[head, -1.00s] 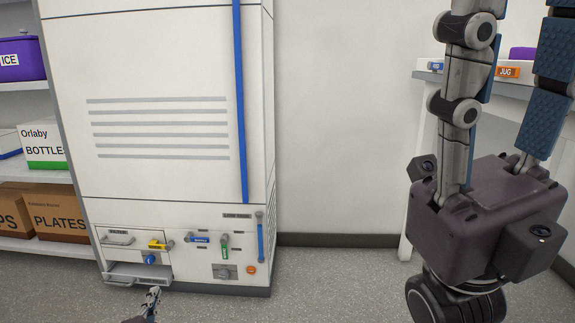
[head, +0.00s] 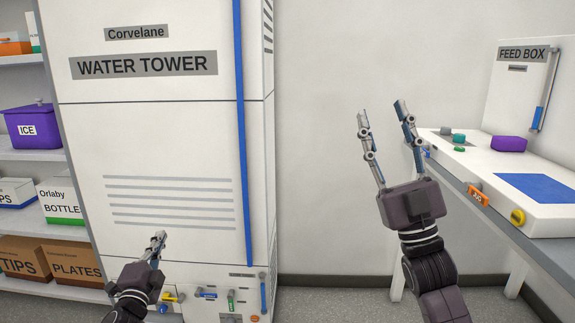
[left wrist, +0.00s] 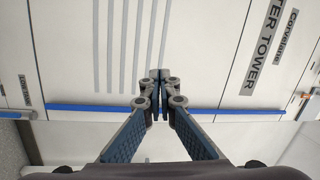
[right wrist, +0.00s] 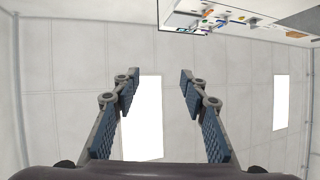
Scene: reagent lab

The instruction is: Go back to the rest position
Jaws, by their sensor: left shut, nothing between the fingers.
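My left gripper (head: 157,242) is at the lower left of the head view, in front of the water tower's white front panel. Its fingertips meet in the left wrist view (left wrist: 159,75), with nothing between them. My right gripper (head: 381,108) points upward at the centre right of the head view, in front of the bare wall. In the right wrist view (right wrist: 156,78) its fingers stand apart and the space between them is empty.
The water tower (head: 170,150) has a blue vertical bar (head: 242,140) and small controls low down. Shelves at left hold a purple ice bin (head: 33,128) and boxes. A bench (head: 530,228) with the feed box (head: 525,90) stands at right. The wall between is clear.

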